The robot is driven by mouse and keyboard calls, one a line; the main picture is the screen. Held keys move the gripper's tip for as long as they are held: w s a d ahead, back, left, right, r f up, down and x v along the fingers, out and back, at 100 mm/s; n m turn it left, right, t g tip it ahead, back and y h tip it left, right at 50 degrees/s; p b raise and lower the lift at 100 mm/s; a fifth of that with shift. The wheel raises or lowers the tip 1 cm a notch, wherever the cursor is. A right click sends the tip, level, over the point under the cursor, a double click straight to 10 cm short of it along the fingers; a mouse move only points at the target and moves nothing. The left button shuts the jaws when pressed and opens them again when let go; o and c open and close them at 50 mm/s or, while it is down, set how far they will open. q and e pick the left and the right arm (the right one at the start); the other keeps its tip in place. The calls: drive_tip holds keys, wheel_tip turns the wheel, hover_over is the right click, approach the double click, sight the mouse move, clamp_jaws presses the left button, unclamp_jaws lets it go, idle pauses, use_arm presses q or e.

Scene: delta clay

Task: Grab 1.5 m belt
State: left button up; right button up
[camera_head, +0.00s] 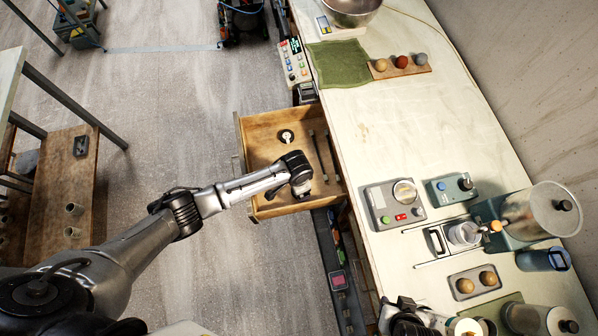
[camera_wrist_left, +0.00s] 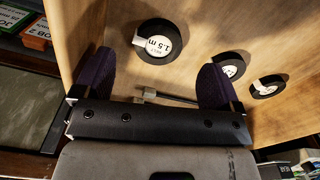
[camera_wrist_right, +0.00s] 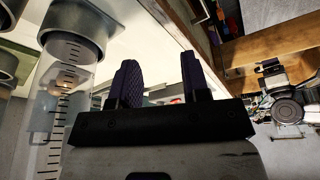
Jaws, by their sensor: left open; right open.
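A black round roll, taken to be the belt (camera_wrist_left: 152,34), has a white label reading "1.5 m". It lies in an open wooden drawer (camera_head: 262,127). Two more black rolls with white labels, one (camera_wrist_left: 230,66) and another (camera_wrist_left: 268,88), lie to its right in the left wrist view. The head view shows one labelled roll (camera_head: 286,136); I cannot tell which. My left gripper (camera_wrist_left: 156,82) is open and empty over the drawer, the "1.5 m" roll beyond its fingertips, apart from them. My right gripper (camera_wrist_right: 160,75) is open and empty by the bench.
Two thin dark rods (camera_head: 319,157) lie in the drawer's right part. The bench (camera_head: 415,140) holds a green cloth (camera_head: 340,64), a wooden board (camera_head: 399,68) with three balls, and several devices. The drawer walls surround the rolls. Open floor (camera_head: 165,100) lies left of the drawer.

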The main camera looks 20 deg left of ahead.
use_arm(q)
drive_tip(key=shift+d+f+b, duration=0.1)
drive_tip(key=shift+f+b, duration=0.3)
drive_tip(key=shift+f, duration=2)
drive_tip(key=c, duration=1)
